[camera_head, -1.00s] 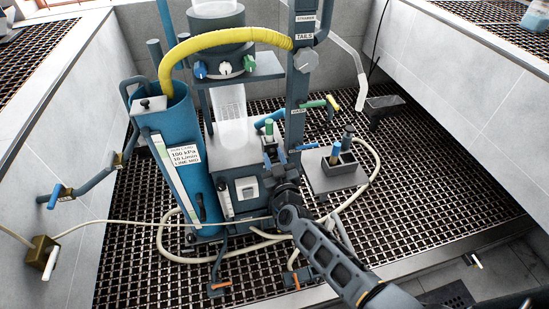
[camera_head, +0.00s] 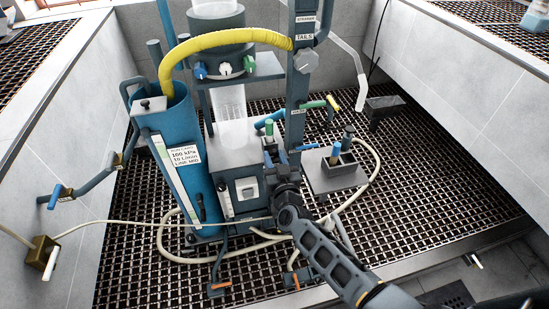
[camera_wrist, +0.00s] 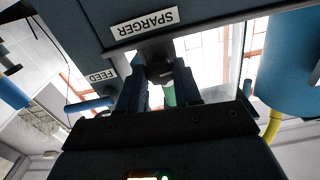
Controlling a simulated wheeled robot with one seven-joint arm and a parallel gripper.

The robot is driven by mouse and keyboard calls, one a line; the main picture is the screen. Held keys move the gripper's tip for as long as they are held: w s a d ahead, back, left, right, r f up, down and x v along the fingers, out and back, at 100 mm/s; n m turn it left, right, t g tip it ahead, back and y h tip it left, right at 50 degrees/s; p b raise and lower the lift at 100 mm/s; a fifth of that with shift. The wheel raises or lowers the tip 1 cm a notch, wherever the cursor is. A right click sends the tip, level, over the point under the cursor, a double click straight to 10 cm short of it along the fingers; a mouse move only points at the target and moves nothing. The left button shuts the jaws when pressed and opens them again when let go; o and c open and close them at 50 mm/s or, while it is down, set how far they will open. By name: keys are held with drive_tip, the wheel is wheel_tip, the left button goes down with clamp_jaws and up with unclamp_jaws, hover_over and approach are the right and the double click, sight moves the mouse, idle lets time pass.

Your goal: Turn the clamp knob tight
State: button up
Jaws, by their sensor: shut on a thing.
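My gripper (camera_wrist: 160,88) is shut on a small dark knob (camera_wrist: 158,68), which looks like the clamp knob, just below the SPARGER label in the wrist view. One finger lies on each side of it, and a green part shows between the fingers. In the head view my gripper (camera_head: 270,155) is at the front of the column's lower block, right of the white rocker switch. The knob is hidden there by my gripper and wrist. The knob's turned angle cannot be read.
The blue cylinder (camera_head: 183,160) stands left of the block. Green and blue valve handles (camera_head: 262,124) are just above my gripper. Pale hoses (camera_head: 372,165) loop over the grating.

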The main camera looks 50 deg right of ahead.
drive_tip(key=m, duration=0.5)
drive_tip(key=shift+m+b, duration=0.3)
drive_tip(key=shift+a, duration=0.1)
idle(0.3)
drive_tip(key=o, duration=1)
drive_tip(key=shift+o, duration=0.2)
